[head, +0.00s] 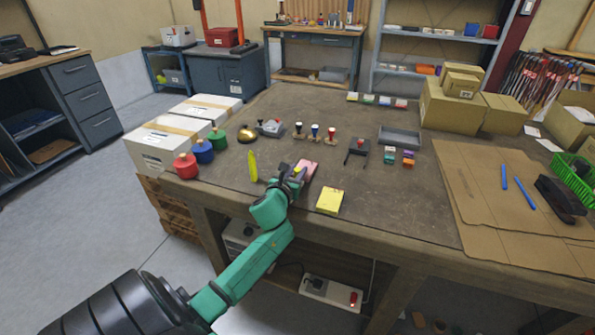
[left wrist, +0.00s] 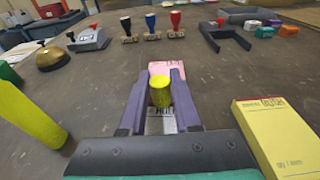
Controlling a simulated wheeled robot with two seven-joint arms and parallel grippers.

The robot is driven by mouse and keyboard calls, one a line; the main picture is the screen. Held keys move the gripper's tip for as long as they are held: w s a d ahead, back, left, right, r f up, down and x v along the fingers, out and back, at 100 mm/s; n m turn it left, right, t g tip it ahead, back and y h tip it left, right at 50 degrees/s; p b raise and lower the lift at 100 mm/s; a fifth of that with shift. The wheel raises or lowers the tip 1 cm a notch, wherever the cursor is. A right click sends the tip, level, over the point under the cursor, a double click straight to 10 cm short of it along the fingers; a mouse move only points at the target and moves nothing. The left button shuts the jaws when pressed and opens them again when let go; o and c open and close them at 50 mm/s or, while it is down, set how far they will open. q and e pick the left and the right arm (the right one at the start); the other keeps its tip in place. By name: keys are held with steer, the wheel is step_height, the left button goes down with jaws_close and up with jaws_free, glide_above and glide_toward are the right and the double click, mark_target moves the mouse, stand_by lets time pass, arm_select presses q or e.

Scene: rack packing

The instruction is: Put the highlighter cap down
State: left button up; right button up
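The yellow highlighter cap (left wrist: 160,92) is between the two purple fingers of my left gripper (left wrist: 160,95), which look shut on it. In the head view my left gripper (head: 294,172) is over the near part of the table. My right gripper is in neither view.
A yellow sticky-note pack (head: 329,200) lies right of the gripper. Red, blue and green round-knobbed pots (head: 203,152) stand at left. A brass bell (head: 246,135), stamps (head: 315,132) and a grey tray (head: 399,137) sit farther back. Bare tabletop lies between them.

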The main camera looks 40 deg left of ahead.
arm_select(q)
steer(key=shift+o, duration=1.2)
steer(key=shift+r, duration=0.25)
steer(key=shift+r+p, duration=0.6)
steer(key=shift+p, duration=0.1)
steer(key=v, duration=1.2)
steer(key=shift+f, duration=0.2)
